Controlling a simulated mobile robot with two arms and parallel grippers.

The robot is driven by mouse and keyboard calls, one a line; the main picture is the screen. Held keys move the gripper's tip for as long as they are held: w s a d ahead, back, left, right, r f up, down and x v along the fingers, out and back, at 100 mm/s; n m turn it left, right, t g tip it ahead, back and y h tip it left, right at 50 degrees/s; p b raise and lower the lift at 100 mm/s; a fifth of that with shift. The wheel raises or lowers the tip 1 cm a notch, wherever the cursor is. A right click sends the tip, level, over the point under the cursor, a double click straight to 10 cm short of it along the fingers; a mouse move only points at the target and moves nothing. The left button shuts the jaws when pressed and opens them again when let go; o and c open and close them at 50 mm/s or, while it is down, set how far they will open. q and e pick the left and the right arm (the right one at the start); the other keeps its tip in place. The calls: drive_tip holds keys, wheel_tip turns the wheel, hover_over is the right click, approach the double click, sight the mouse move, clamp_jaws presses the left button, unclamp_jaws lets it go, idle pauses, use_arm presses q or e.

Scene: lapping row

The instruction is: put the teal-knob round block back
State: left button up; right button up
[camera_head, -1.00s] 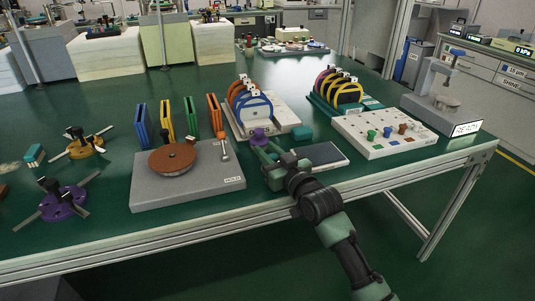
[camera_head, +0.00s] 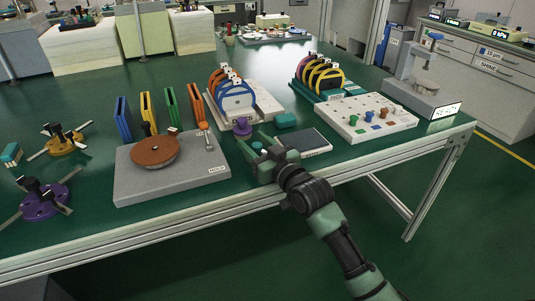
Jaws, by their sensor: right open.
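My right gripper (camera_head: 262,150) is open, low over the table's front part, between the grey HOLD plate and a dark flat pad. A small teal knob (camera_head: 257,145) shows at its fingers; the block under it is mostly hidden, and I cannot tell whether the fingers touch it. A purple-knob piece (camera_head: 242,127) stands just behind the fingers. A white board (camera_head: 366,125) to the right carries several pieces with green, blue and brown knobs. My left gripper is not in view.
The grey HOLD plate (camera_head: 185,183) with a brown disc (camera_head: 155,151) is left of the gripper. The dark pad (camera_head: 303,142) and a teal box (camera_head: 286,121) are to the right. Racks with coloured rings (camera_head: 237,100) stand behind. The table's front edge is close.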

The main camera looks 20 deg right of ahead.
drive_tip(key=p+v, duration=0.1)
drive_tip(key=v, duration=0.9)
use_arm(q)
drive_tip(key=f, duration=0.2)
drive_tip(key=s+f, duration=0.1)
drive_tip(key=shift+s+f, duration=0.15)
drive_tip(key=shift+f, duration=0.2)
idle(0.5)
